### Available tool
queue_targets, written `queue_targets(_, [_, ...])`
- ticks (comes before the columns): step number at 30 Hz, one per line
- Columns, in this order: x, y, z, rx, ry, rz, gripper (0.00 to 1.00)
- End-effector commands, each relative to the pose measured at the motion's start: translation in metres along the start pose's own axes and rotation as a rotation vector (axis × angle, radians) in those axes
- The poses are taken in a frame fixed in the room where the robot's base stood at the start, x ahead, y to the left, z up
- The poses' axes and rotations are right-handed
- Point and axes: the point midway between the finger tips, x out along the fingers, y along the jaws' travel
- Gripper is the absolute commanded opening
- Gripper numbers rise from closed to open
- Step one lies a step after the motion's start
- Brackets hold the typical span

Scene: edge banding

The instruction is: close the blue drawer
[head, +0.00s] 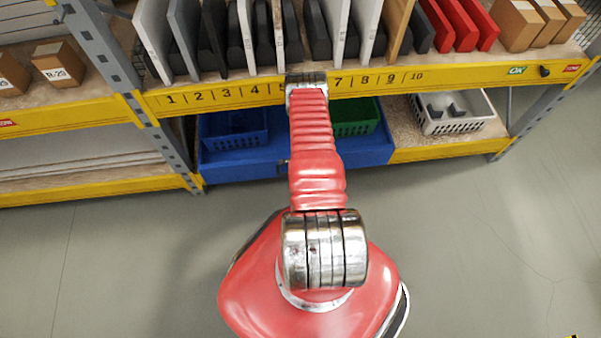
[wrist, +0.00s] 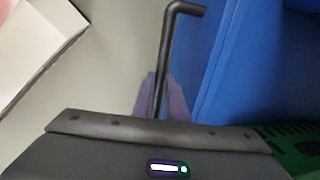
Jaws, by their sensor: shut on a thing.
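The blue drawer (head: 245,165) sits low under the yellow numbered beam in the head view, and its front stands out past the shelf edge. Inside it are a blue basket (head: 234,132) and a green basket (head: 356,117). A black bent bar (wrist: 169,50), which looks like the drawer's handle, runs up from my gripper (wrist: 160,98) and turns towards the front. My gripper is shut on this bar. In the head view my red arm hides the gripper and part of the drawer front.
A white basket (head: 452,111) stands on the shelf right of the drawer. A grey upright post (head: 165,150) is at its left. Panels stand in slots above the numbered beam (head: 215,97). The floor (head: 480,235) in front is clear.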

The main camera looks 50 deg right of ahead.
Motion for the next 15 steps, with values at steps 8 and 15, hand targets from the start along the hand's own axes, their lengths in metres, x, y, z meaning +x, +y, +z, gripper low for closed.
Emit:
queue_targets(8, [-0.0004,-0.0063,0.0010,-0.002,-0.001,-0.014,0.25])
queue_targets(15, [-0.0004,-0.0046,0.0010,-0.002,-0.001,-0.010,0.31])
